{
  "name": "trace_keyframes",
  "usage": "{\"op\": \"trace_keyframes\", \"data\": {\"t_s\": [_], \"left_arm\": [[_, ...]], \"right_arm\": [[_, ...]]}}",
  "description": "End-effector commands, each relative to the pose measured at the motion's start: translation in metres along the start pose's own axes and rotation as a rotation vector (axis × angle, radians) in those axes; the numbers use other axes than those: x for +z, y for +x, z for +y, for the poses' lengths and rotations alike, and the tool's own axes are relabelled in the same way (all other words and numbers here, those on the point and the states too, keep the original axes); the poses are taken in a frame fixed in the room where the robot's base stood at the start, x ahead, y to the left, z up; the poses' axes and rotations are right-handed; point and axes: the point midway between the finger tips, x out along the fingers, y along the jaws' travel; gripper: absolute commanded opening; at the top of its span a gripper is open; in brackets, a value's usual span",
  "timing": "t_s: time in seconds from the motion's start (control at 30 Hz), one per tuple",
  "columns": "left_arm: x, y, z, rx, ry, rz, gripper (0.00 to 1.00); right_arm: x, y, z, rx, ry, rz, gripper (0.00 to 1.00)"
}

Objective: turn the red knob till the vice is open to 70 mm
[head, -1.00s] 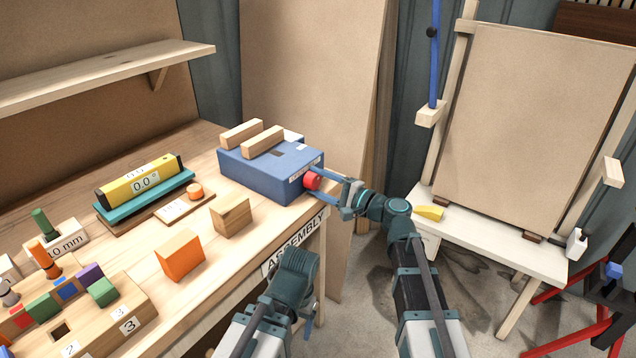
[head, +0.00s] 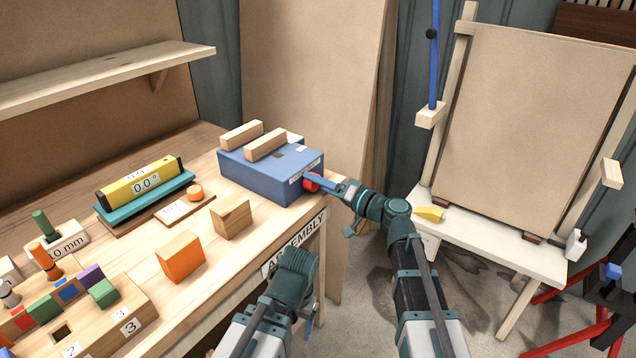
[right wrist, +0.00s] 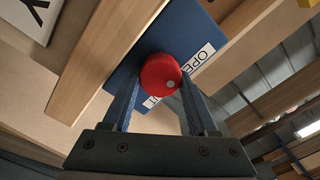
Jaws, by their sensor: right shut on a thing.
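The blue vice (head: 262,180) sits at the far right end of the workbench, with two wooden jaw bars (head: 242,135) on top and a gap between them. The red knob (head: 311,183) is on its right end face and shows round with a pale dot in the right wrist view (right wrist: 160,74). My right gripper (head: 318,183) is shut on the knob, a finger on each side. One finger partly covers the knob in the head view. My left gripper (head: 308,332) hangs low in front of the bench, its fingers mostly hidden.
A wooden block (head: 231,216) and an orange block (head: 181,257) stand in front of the vice. A yellow level (head: 142,182) reading 0.0° is further left.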

Motion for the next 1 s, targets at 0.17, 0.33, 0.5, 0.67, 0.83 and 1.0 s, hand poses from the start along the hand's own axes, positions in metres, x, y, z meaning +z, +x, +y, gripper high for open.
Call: {"op": "trace_keyframes", "data": {"t_s": [0.17, 0.33, 0.5, 0.67, 0.83, 1.0], "left_arm": [[0.0, -0.0002, 0.0, 0.0, 0.0, 0.0, 0.79], [0.0, -0.0005, 0.0, 0.0, 0.0, 0.0, 0.79], [0.0, -0.0006, 0.0, 0.0, 0.0, 0.0, 0.79], [0.0, -0.0007, -0.0001, 0.0, 0.0, 0.0, 0.79], [0.0, -0.0007, -0.0001, 0.0, 0.0, 0.0, 0.79], [0.0001, -0.0007, -0.0001, 0.0, 0.0, 0.0, 0.79]], "right_arm": [[0.0019, -0.0006, -0.0006, 0.002, -0.15, -0.004, 0.03], [0.0022, -0.0007, -0.0011, 0.002, -0.266, -0.004, 0.03], [0.0024, -0.0007, -0.0014, 0.001, -0.35, -0.005, 0.03], [0.0027, -0.0007, -0.0015, 0.001, -0.398, -0.005, 0.03], [0.0028, -0.0007, -0.0016, 0.001, -0.423, -0.006, 0.03], [0.003, -0.0008, -0.0015, 0.001, -0.43, -0.006, 0.03]]}}
